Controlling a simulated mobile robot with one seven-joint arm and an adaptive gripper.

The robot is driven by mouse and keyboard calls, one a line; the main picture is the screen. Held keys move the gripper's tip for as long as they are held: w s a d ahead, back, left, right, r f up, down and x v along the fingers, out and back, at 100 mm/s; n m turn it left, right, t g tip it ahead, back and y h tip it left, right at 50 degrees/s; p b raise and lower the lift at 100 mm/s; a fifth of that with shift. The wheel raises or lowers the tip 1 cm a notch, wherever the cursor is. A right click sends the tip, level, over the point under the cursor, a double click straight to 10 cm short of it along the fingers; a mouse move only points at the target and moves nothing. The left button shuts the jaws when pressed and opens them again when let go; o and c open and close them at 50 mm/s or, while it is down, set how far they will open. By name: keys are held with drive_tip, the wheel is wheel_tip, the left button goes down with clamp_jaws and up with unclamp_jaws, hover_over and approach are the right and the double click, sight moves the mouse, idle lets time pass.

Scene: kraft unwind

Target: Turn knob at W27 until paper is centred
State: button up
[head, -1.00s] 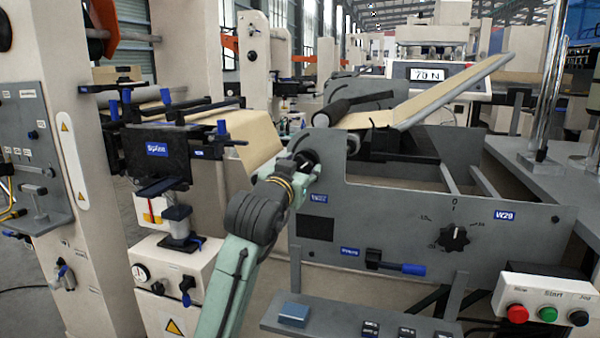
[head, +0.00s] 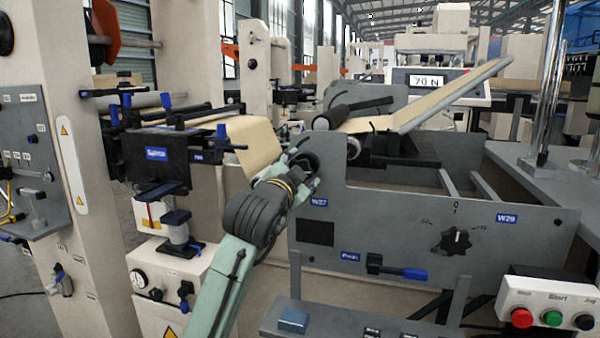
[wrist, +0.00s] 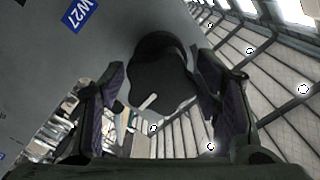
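The dark knob (wrist: 160,82) at W27 sticks out of the grey side plate. A pale pointer line (wrist: 148,102) shows on its face. The blue W27 label (wrist: 80,14) is at upper left in the wrist view and also shows in the head view (head: 319,202). My gripper (wrist: 163,105) has one finger on each side of the knob. A gap shows at the left finger; the right finger is very close, and I cannot tell if it touches. In the head view my gripper (head: 300,163) largely hides the knob. Brown paper (head: 258,145) runs behind it; its centring cannot be judged.
A second black knob (head: 456,240) sits by the W29 label (head: 507,218). A blue-handled lever (head: 400,271) and a button box (head: 552,300) are lower right. The splice unit (head: 155,155) stands close to my arm's left.

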drive_tip(key=shift+o, duration=0.9)
drive_tip(key=v, duration=0.7)
drive_tip(key=shift+b, duration=0.35)
